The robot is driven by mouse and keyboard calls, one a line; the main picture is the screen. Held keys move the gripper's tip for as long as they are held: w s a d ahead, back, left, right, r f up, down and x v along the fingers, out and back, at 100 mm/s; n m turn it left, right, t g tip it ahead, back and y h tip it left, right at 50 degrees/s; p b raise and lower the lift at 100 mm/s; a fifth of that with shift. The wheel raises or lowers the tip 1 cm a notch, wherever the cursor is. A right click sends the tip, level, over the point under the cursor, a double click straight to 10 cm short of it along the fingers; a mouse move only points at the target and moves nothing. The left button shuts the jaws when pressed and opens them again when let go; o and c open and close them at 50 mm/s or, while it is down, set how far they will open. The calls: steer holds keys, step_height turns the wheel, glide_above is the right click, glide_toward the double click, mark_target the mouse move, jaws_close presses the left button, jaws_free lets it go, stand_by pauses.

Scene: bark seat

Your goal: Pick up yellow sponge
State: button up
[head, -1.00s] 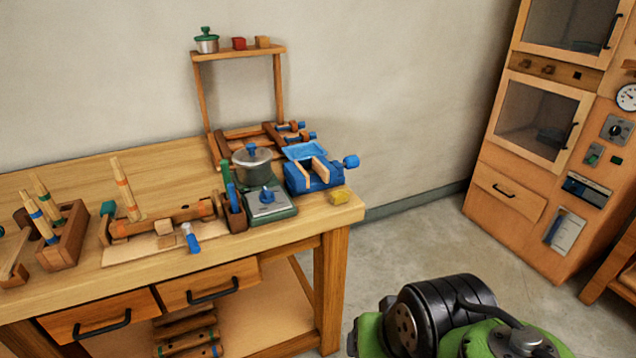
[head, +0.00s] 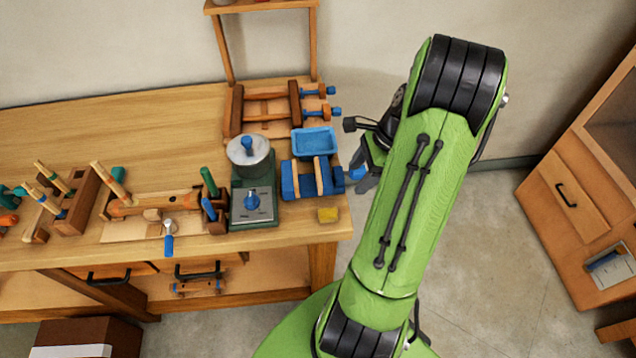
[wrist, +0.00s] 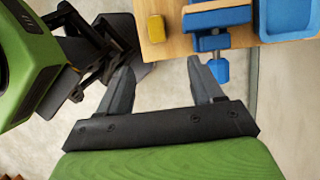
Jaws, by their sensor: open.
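The yellow sponge (head: 327,215) is a small block lying on the workbench top, near its front right corner, in front of the blue vise. It also shows in the wrist view (wrist: 155,28) at the top, beyond my fingertips and near the bench edge. My gripper (wrist: 160,66) is open and empty, with its two grey fingers spread apart. In the head view it is partly hidden behind my green arm, to the right of the bench edge.
The blue vise (head: 312,180) stands just behind the sponge, with a blue tray (head: 315,142) behind it. A green scale (head: 253,202) with a pot (head: 248,152) stands to the left. Open floor (head: 485,240) lies right of the workbench (head: 150,150).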

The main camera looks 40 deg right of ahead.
steer(key=b, duration=0.2)
glide_toward(329, 212)
steer(key=x, duration=0.4)
steer(key=shift+s+d, duration=0.1)
steer(key=shift+d, duration=0.2)
steer(key=b+x, duration=0.1)
steer(key=x, duration=0.4)
steer(key=shift+a+f, duration=0.2)
steer(key=shift+a, duration=0.05)
steer(key=shift+r, duration=0.1)
steer(key=c, duration=1.1)
steer(key=shift+o, duration=0.2)
step_height(329, 212, up, 10)
steer(key=p, duration=0.1)
steer(key=shift+p, duration=0.35)
